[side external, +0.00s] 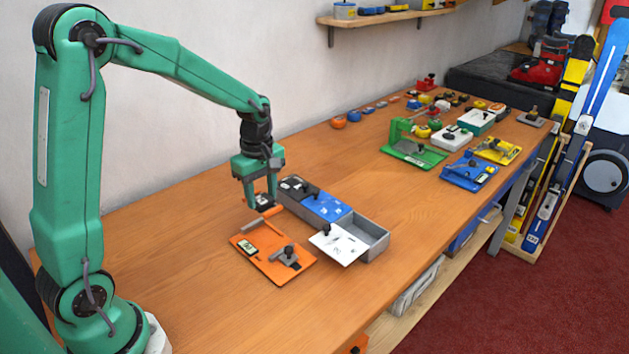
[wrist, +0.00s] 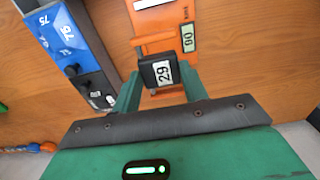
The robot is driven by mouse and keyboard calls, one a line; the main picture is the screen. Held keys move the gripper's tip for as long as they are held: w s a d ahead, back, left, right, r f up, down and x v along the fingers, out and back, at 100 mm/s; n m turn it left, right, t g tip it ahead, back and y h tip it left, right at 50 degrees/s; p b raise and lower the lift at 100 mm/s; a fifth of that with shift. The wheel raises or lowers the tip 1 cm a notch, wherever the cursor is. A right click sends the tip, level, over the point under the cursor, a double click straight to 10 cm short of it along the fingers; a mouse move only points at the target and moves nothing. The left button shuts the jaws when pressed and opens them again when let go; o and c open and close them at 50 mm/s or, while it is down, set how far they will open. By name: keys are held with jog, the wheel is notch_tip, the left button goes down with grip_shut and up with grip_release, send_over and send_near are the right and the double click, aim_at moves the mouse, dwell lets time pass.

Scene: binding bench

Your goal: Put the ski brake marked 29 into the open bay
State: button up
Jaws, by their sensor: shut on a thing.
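My gripper (side external: 262,197) is shut on a small black piece labelled 29 (wrist: 162,73), the ski brake, which sits between the two green fingers in the wrist view. In the side view the ski brake (side external: 264,201) hangs above the bench, at the near left end of a long grey box. The open bay (side external: 372,236) is at the right end of this box, and its grey inside shows. A white panel with a black knob (side external: 338,243) lies tilted over the front edge there. The ski brake's underside is hidden.
The box's other bays have a blue lid (side external: 325,206) and a black lid (side external: 296,187) with knobs. An orange plate (side external: 272,259) carrying a clamp lies just in front. Green, blue and yellow plates (side external: 414,153) stand farther right. The bench (side external: 190,216) left of the box is clear.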

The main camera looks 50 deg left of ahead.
aim_at(264, 199)
notch_tip(264, 199, up, 4)
jog(key=shift+w+d+r, duration=0.15)
jog(key=shift+w+r, duration=0.05)
jog(key=shift+r, duration=0.05)
jog(key=w+d, duration=1.6)
jog(key=shift+s+d+f, duration=0.1)
jog(key=shift+f, duration=1.2)
jog(key=shift+s+d+f, duration=0.1)
jog(key=shift+f, duration=1.2)
jog(key=shift+f, duration=0.25)
jog(key=shift+f, duration=1.95)
jog(key=shift+f, duration=0.7)
